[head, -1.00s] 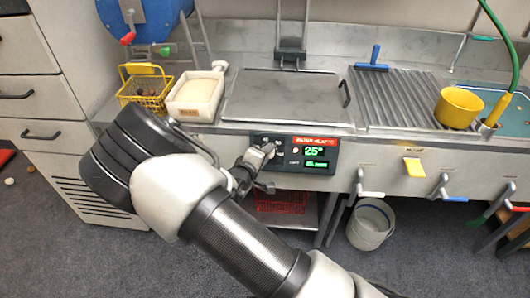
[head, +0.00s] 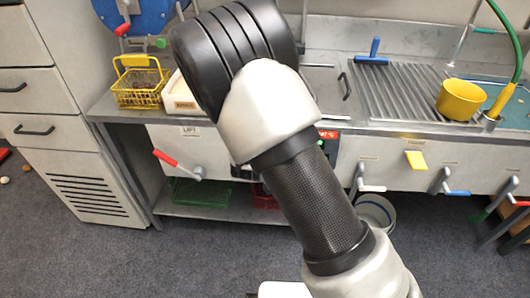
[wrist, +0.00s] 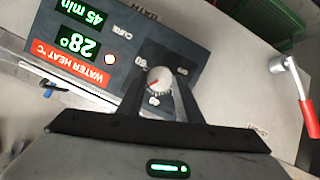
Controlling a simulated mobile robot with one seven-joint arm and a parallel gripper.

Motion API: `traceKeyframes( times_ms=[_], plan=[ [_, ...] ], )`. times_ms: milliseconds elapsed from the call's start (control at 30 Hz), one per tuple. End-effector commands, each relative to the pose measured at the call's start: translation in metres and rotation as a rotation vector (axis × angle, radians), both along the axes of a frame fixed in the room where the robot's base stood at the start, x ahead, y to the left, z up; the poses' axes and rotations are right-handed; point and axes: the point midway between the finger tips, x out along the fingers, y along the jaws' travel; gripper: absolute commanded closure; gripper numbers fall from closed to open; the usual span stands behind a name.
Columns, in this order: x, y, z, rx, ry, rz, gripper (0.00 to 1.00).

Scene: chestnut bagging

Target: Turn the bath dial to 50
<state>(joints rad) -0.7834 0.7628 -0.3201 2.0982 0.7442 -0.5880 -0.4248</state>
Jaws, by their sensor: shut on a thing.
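The bath dial (wrist: 158,79) is a small pale knob with a red pointer, set on the dark control panel (wrist: 115,35). My gripper (wrist: 160,92) is shut on the dial, with one dark finger on each side of it. The panel appears turned nearly upside down in the wrist view. Its green display (wrist: 78,42) reads 28°, beside a red WATER HEAT label (wrist: 72,65). A second green display (wrist: 82,11) reads 45 min. In the head view my arm hides the gripper, the dial and nearly all of the panel.
A red-handled lever (wrist: 303,100) stands out from the counter front near the dial; it also shows in the head view (head: 178,165). A yellow basket (head: 140,85) and a yellow cup (head: 461,103) stand on the counter. A bucket (head: 376,212) is below.

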Motion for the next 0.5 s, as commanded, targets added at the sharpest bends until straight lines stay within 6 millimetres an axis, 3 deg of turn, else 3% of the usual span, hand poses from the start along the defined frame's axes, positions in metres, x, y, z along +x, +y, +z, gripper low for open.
traceKeyframes(
  times_ms=[500],
  plan=[
    [0.0, -0.0008, -0.0004, 0.163, -0.006, -0.051, 0.91]
  ],
)
